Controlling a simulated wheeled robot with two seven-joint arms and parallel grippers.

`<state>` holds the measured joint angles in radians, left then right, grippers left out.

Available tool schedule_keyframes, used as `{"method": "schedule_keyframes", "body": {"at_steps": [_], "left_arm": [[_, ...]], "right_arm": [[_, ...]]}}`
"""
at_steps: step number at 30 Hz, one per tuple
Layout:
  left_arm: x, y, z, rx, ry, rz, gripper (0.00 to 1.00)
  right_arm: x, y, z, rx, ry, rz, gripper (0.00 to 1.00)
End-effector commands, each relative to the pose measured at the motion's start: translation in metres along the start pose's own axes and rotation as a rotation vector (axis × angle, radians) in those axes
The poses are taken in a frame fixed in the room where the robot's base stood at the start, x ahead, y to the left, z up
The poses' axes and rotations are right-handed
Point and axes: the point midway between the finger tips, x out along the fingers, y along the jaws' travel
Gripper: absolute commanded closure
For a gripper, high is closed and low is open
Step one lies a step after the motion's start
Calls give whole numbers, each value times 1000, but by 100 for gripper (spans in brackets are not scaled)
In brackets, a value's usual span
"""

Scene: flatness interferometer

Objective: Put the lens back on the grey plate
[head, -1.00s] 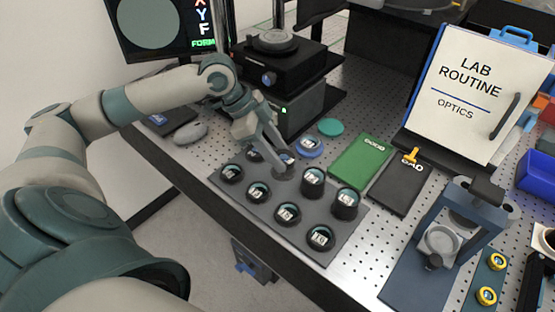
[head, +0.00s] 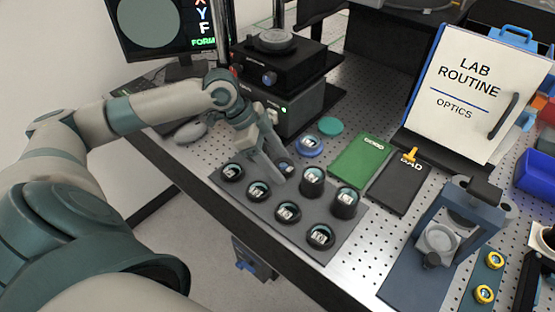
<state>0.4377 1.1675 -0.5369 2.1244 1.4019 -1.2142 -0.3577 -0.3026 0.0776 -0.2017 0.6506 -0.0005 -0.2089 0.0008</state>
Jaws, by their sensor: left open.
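The dark grey plate (head: 317,213) lies near the table's front edge and carries several round black-rimmed lenses with small labels. Two of them, a tall one (head: 312,181) and another tall one (head: 346,202), stand higher than the rest. My left gripper (head: 275,175) is open, its fingers pointing down over the back of the plate. A lens (head: 287,167) shows just beside and behind the fingers, partly hidden by them; I cannot tell whether they touch it. My right gripper is not in view.
A blue-rimmed round piece (head: 309,147) and a teal disc (head: 330,127) lie behind the plate. A green mat (head: 362,161) and a black mat (head: 400,187) lie to the right. A black instrument (head: 280,105) stands behind my gripper. A blue-grey stand (head: 447,225) is at right.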

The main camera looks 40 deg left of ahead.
Motion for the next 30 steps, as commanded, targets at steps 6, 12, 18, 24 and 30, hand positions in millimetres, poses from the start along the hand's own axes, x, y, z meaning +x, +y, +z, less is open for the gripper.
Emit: {"method": "schedule_keyframes", "body": {"at_steps": [6, 12, 18, 24, 30], "left_arm": [[-5, 0, -1, 1, -1, -2, 39], [-24, -1, 0, 1, -2, -4, 39], [-58, -1, 0, 1, -1, -5, 39], [-92, -1, 0, 0, -2, -4, 39], [-115, -1, 0, -1, -1, -2, 39]], "right_arm": [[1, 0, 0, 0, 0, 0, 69], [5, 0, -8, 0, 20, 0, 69], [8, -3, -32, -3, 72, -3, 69], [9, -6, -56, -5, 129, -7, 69], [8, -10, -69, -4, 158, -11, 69]]}}
